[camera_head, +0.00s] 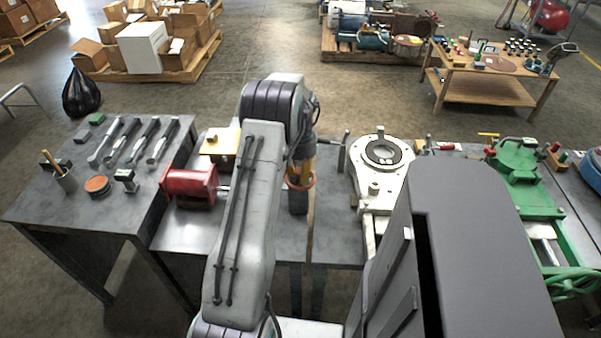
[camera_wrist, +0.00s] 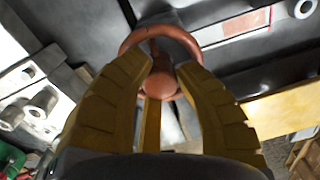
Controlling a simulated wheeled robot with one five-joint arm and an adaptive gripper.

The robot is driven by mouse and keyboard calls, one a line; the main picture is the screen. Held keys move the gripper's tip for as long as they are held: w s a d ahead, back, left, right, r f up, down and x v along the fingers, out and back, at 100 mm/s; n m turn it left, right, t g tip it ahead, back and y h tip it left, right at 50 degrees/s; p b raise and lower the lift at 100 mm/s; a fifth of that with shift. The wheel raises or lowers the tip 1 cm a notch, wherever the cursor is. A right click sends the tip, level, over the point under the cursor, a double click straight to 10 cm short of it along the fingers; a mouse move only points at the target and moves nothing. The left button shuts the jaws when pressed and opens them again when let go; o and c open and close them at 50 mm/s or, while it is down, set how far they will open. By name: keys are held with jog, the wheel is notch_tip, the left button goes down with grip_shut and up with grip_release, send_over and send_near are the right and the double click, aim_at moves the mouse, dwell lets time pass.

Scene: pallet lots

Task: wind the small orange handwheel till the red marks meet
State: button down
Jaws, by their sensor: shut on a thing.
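The small orange handwheel (camera_head: 311,181) stands on the grey bench top in the head view, partly hidden by my arm. In the wrist view the handwheel (camera_wrist: 128,40) shows as an orange ring with a round hub (camera_wrist: 159,85). My gripper's yellow fingers (camera_wrist: 167,68) reach in from both sides and are shut on the handwheel around its hub. In the head view my gripper (camera_head: 300,170) points down at the wheel, its tips mostly hidden.
A red machine part (camera_head: 190,182) stands on the bench left of my arm. A white round-topped machine (camera_head: 366,180) stands close on the right, and a green one (camera_head: 517,165) farther right. A side table (camera_head: 140,200) with tools is at the left.

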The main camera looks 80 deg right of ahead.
jog(key=n, duration=0.7)
jog(key=shift+a+f, duration=0.1)
jog(key=n, duration=1.5)
jog(key=shift+n, duration=0.4)
jog(key=n, duration=0.4)
jog(key=shift+n, duration=1.8)
